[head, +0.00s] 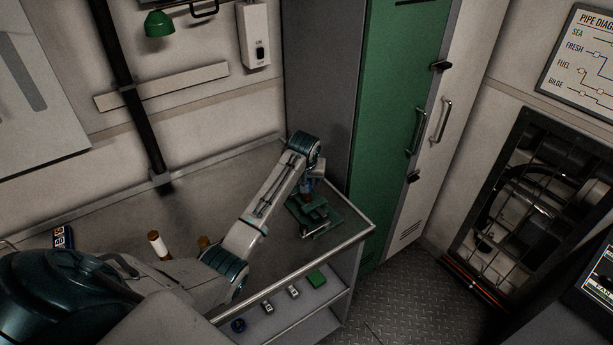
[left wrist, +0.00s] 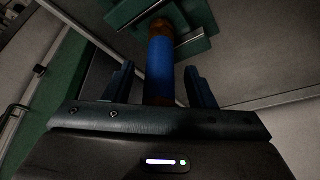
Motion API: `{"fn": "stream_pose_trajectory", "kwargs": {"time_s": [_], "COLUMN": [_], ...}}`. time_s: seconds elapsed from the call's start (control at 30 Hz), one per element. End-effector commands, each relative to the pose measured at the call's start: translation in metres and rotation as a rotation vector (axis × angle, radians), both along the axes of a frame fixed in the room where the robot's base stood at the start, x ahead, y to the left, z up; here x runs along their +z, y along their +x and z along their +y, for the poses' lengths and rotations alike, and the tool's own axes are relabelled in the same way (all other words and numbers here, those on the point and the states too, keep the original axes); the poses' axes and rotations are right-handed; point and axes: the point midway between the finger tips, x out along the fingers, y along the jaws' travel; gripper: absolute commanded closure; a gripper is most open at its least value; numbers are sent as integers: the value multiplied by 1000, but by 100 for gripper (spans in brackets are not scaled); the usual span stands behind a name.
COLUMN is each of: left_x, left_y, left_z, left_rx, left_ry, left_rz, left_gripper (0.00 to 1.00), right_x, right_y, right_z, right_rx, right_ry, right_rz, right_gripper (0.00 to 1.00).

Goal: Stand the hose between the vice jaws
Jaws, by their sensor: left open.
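The green vice (head: 325,219) stands on the right end of the workbench. It also shows at the top of the left wrist view (left wrist: 132,12). The hose (left wrist: 160,62) is a blue tube with brown ends. Its far end is between the green jaws of the vice, and the hose looks upright there. My left gripper (head: 309,188) is over the vice, pointing down. In the left wrist view its two fingers (left wrist: 160,84) are apart, one on each side of the hose, with gaps visible. In the head view my wrist mostly hides the hose. My right gripper is not in view.
A white and brown cylinder (head: 158,245) stands on the bench (head: 215,184), with a brown item (head: 203,242) beside my arm. A green locker (head: 392,110) rises just right of the bench. Small items, including a green block (head: 316,278), lie on the shelf below.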

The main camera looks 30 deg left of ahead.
Motion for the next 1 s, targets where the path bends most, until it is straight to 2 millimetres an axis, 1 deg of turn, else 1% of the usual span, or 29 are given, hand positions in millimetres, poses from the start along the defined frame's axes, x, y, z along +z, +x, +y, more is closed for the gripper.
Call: {"fn": "stream_pose_trajectory", "kwargs": {"time_s": [0.17,0.27,0.4,0.6,0.7,0.8,1.0], "left_x": [14,30,60,95,105,111,113], "left_y": [-4,-11,-21,-34,-38,-40,-41], "left_z": [-2,-5,-11,-18,-20,-21,-21], "left_rx": [0,0,-2,1,1,1,0], "left_ry": [1,3,2,2,1,1,0], "left_rz": [-5,-8,-8,-6,-3,-2,0], "left_gripper": [50,50,50,50,50,50,50], "right_x": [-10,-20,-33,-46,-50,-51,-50], "right_y": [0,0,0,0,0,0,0], "right_z": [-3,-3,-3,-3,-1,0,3], "right_rx": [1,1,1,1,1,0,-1], "right_ry": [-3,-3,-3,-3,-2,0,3], "right_rz": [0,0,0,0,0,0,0], "right_gripper": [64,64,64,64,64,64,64]}}
